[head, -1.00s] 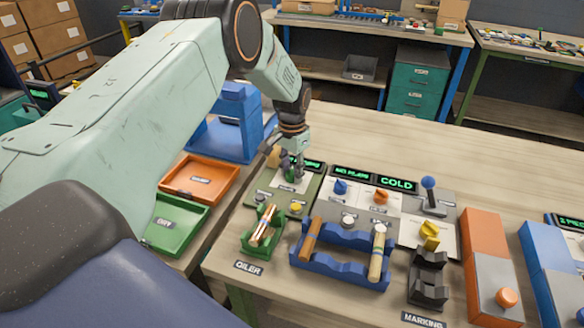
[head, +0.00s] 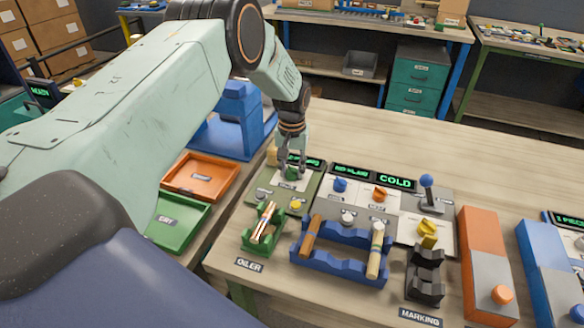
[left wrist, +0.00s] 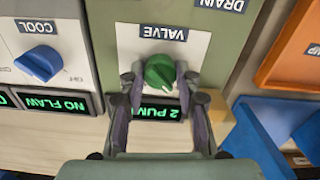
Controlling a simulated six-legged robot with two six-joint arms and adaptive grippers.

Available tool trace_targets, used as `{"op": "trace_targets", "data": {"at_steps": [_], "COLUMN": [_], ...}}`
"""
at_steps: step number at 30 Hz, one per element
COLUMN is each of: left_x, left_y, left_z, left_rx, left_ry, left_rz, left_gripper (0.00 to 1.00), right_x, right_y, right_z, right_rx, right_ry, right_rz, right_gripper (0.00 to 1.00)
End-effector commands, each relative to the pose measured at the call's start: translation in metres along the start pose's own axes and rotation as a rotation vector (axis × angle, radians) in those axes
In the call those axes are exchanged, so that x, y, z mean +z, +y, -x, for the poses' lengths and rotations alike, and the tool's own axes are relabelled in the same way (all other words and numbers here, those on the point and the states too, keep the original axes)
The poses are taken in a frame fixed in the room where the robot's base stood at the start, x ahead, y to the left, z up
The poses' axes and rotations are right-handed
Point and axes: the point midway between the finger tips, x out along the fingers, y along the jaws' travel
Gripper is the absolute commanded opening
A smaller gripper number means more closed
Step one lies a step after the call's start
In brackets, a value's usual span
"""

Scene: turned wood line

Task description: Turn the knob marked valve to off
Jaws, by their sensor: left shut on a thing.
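My left gripper (head: 290,172) points down at this panel (head: 263,188) in the head view. In the left wrist view its two fingers stand on either side of the knob, shut on it. A small white mark shows on the knob's lower side, and the off mark is not readable. The panel's green-lettered display (left wrist: 160,111) is partly covered by the fingers. My right gripper is not in view.
A blue COOL knob (left wrist: 38,63) sits on the neighbouring panel. A green rack (head: 262,238) and a blue rack (head: 338,265) holding turned pieces stand in front. Orange (head: 199,176) and green (head: 160,234) trays lie to the left.

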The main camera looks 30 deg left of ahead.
Motion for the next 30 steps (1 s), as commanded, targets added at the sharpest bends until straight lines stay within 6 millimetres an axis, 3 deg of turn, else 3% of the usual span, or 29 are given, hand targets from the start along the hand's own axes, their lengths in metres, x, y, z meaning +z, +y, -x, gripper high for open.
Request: {"op": "trace_targets", "data": {"at_steps": [11, 12, 20, 30], "left_x": [-0.0054, -0.0054, -0.0027, -0.0016], "left_y": [0.0006, 0.0005, 0.0002, 0.0002], "left_z": [0.0049, 0.0049, 0.0024, 0.0042], "left_rx": [0.003, 0.003, 0.002, 0.001], "left_ry": [0.016, 0.016, 0.008, 0.005], "left_rz": [0.006, 0.005, 0.004, 0.004], "left_gripper": [0.01, 0.34, 0.56, 0.56], "right_x": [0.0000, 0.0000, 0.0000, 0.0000], "right_y": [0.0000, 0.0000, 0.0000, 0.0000], "right_z": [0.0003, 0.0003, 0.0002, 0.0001], "right_rx": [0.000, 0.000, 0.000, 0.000], "right_ry": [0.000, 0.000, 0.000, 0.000], "right_rz": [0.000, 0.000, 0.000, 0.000], "right_gripper": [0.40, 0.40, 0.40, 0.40]}}
